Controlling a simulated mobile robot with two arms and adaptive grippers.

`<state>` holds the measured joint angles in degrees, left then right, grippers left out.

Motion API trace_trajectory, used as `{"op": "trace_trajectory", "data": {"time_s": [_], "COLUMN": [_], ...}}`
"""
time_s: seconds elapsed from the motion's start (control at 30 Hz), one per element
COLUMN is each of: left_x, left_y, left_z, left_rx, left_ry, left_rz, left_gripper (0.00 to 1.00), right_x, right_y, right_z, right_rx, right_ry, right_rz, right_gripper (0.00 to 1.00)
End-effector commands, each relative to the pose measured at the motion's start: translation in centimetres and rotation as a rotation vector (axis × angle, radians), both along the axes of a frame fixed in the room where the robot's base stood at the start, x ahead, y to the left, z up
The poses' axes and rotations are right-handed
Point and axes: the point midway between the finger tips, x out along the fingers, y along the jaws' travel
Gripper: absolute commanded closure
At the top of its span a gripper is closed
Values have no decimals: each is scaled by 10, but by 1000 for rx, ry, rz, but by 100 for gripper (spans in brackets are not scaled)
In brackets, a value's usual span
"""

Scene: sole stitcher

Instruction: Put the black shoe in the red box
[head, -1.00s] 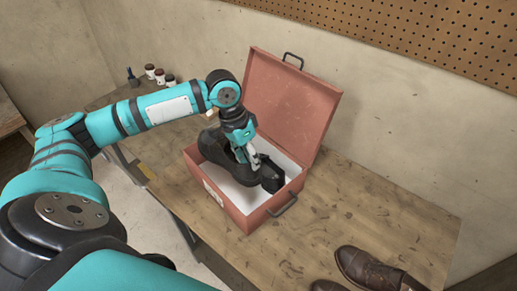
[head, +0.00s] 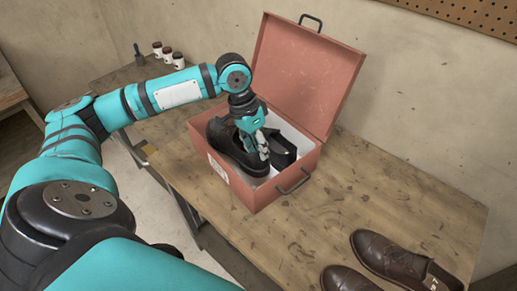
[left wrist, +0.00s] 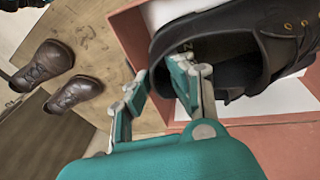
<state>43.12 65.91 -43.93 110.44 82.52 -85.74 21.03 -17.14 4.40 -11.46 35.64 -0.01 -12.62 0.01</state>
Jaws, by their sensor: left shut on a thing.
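The red box (head: 232,184) stands on the wooden table with its lid (head: 310,75) open at the back. My left gripper (head: 262,152) reaches down into the box and is shut on the black shoe (head: 226,142). The shoe is within the box opening; whether it touches the floor of the box is hidden. Another black part shows right of the fingers; I cannot tell if it is the same shoe. In the left wrist view my left gripper (left wrist: 165,88) has its fingers at the rim of the shoe (left wrist: 255,55). My right gripper is not in view.
Two brown shoes (head: 385,262) stand at the table's right front. Several small jars (head: 167,55) and a brush (head: 138,54) stand at the back left. The wooden table (head: 400,200) is clear just right of the box. The wall is close behind the lid.

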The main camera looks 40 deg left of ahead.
Motion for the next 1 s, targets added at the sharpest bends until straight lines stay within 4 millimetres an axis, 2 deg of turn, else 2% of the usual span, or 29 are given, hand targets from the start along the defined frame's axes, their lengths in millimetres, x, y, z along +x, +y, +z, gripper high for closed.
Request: {"op": "trace_trajectory", "data": {"time_s": [0.03, 0.23, 0.33, 0.7, 1.0], "left_x": [1, 0, 0, 0, 1], "left_y": [0, 1, 0, 0, 1], "left_z": [-9, -27, -33, -74, -86], "left_rx": [1, 1, 0, 0, 2], "left_ry": [-4, -3, 0, -1, -1], "left_rz": [0, 0, 1, 1, 1], "left_gripper": [100, 100, 100, 100, 100], "right_x": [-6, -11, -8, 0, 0], "right_y": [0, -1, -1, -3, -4], "right_z": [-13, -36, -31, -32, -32], "right_rx": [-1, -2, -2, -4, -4], "right_ry": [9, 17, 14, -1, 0], "right_rz": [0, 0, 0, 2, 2], "right_gripper": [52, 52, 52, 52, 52]}}
